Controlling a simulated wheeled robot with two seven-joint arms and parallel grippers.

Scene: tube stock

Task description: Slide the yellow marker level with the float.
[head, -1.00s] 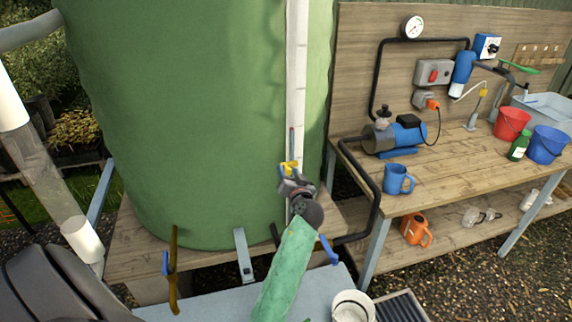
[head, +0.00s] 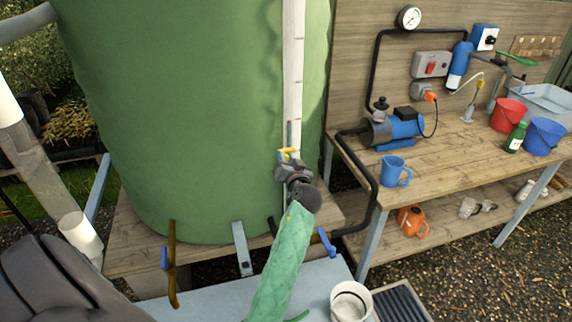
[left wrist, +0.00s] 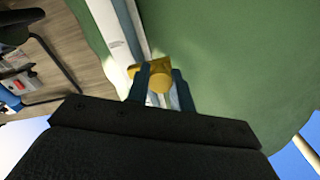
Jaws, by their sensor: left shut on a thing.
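The yellow marker (head: 286,152) sits low on the white gauge board (head: 293,60) on the front of the green tank (head: 190,110). My left gripper (head: 287,160) is shut on the marker. In the left wrist view the marker (left wrist: 160,75) shows between the two fingers of my left gripper (left wrist: 158,88), against the white board. Just above the marker, a thin dark strip with a reddish top (head: 289,125) runs along the board. I cannot tell whether that reddish bit is the float. The gripper hides the board below the marker. My right gripper is not in view.
A wooden bench (head: 440,155) with a blue pump (head: 395,130), a blue mug (head: 395,170) and buckets stands at right. A black pipe (head: 374,190) bends down near my left arm. A brown upright with a blue handle (head: 168,260) stands before the tank.

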